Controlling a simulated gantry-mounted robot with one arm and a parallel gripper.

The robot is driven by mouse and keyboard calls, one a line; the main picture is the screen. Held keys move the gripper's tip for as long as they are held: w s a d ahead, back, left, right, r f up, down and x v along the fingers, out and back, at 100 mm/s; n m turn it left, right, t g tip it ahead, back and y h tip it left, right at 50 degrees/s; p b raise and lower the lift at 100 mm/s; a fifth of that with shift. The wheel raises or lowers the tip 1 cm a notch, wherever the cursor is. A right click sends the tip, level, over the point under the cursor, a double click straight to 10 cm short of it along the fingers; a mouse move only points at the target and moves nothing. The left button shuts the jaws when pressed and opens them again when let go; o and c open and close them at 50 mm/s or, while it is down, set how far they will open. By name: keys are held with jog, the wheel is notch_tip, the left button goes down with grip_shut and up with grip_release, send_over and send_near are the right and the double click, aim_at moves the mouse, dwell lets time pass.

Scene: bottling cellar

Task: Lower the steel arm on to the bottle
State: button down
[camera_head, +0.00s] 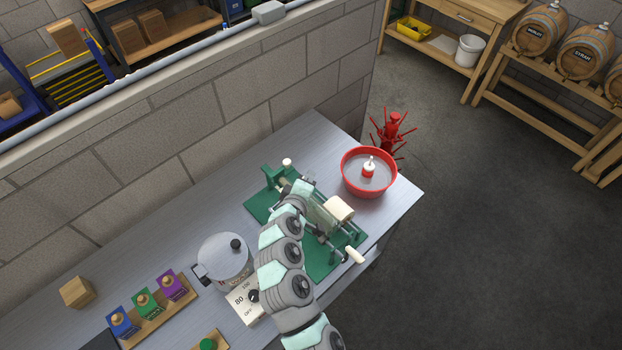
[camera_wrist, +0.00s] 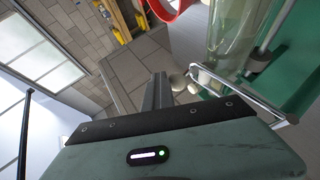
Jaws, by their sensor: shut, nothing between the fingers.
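A green bottling stand (camera_head: 258,206) stands on the grey bench, with a pale greenish glass bottle (camera_head: 318,214) lying in it. The bottle also shows large in the wrist view (camera_wrist: 232,40), at the upper right. A bent bright steel rod (camera_wrist: 243,98), which looks like the steel arm, crosses in front of the bottle there; I cannot tell whether it touches the glass. My gripper's fingers (camera_wrist: 157,92) are shut and empty, to the left of the rod and apart from it. In the head view my arm hides the gripper and part of the stand.
A red bowl (camera_head: 350,184) stands behind the stand to the right, near a red spiked rack (camera_head: 393,133). A steel pot (camera_head: 224,262) and a control box (camera_head: 243,303) stand left of my arm. A block wall (camera_head: 200,160) runs along the bench's back. Bare bench (camera_head: 165,232) lies left.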

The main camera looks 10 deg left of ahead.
jog(key=f, duration=0.3)
jog(key=shift+s+d+g, duration=0.35)
jog(key=shift+g, duration=0.05)
jog(key=shift+d+f, duration=0.15)
jog(key=shift+f, duration=0.05)
jog(key=shift+r, duration=0.25)
jog(key=r, duration=0.1)
jog(key=r+p, duration=0.1)
jog(key=r, duration=0.1)
jog(key=shift+s, duration=0.25)
jog(key=s+r+b, duration=0.1)
jog(key=s+r, duration=0.6)
jog(key=r, duration=0.3)
jog(key=shift+d+r+t, duration=0.35)
jog(key=shift+t, duration=0.05)
